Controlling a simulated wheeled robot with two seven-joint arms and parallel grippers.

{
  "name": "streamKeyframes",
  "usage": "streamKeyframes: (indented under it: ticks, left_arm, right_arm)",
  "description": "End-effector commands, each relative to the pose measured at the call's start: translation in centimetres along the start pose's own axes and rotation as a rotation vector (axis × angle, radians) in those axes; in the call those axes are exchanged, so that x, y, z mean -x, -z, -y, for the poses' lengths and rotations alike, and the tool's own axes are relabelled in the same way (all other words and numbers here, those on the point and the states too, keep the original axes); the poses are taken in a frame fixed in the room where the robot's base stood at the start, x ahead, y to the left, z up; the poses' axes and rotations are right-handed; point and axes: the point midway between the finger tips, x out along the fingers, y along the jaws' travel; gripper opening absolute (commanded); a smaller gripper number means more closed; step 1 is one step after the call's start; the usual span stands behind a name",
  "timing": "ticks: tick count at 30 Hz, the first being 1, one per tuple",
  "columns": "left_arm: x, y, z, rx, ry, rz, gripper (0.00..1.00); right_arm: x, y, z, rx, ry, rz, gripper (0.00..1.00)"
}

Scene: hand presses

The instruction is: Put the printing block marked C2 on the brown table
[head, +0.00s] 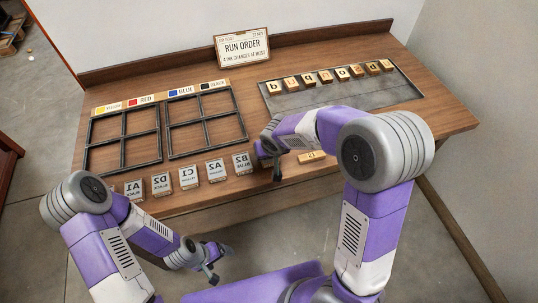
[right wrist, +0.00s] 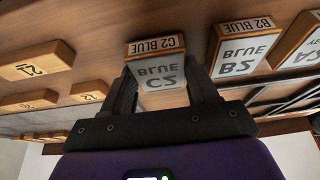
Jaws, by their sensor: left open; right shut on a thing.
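The printing block marked C2 BLUE (right wrist: 158,68) is between the two fingers of my right gripper (right wrist: 163,85) in the right wrist view. The gripper is shut on it, and its label side faces the camera. I cannot tell whether the block touches the bench. In the head view my right gripper (head: 270,157) is over the bench's front part, right of block B2, and my arm mostly hides it. The bench (head: 215,199) has a brown wooden top. A reddish-brown piece of furniture (head: 8,150) is cut off at the left edge. My left gripper (head: 210,268) is open and empty, in front of the bench.
Blocks B2 (head: 242,163), A2 (head: 216,170), C1 (head: 189,178) and D2 (head: 161,185) stand in a front row. Black frames (head: 165,134) lie behind them. Block 21 (head: 312,157) lies right of my right gripper. A grey tray (head: 400,93) holds several wooden blocks.

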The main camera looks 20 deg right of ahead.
Motion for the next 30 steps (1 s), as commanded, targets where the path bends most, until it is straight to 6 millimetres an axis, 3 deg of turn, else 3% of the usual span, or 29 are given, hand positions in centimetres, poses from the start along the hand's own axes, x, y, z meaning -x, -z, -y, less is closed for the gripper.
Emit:
streamKeyframes:
  ticks: [13, 14, 18, 30]
  left_arm:
    - [-0.56, 0.02, 0.21, 0.000, 0.000, 0.000, 0.84]
    - [-0.57, 0.02, 0.21, 0.000, 0.000, 0.000, 0.84]
    - [-0.44, 0.01, 0.17, 0.000, 0.000, 0.000, 0.84]
    - [0.03, -0.01, -0.01, 0.000, 0.000, 0.000, 0.84]
  right_arm:
    - [-0.64, -0.23, 0.02, -0.001, 0.001, -0.002, 0.26]
    - [-0.65, -0.25, 0.01, -0.001, 0.001, -0.001, 0.60]
    - [-0.54, -0.21, 0.01, -0.001, 0.001, -0.001, 0.82]
    - [-0.13, -0.05, 0.01, -0.001, 0.001, -0.001, 0.84]
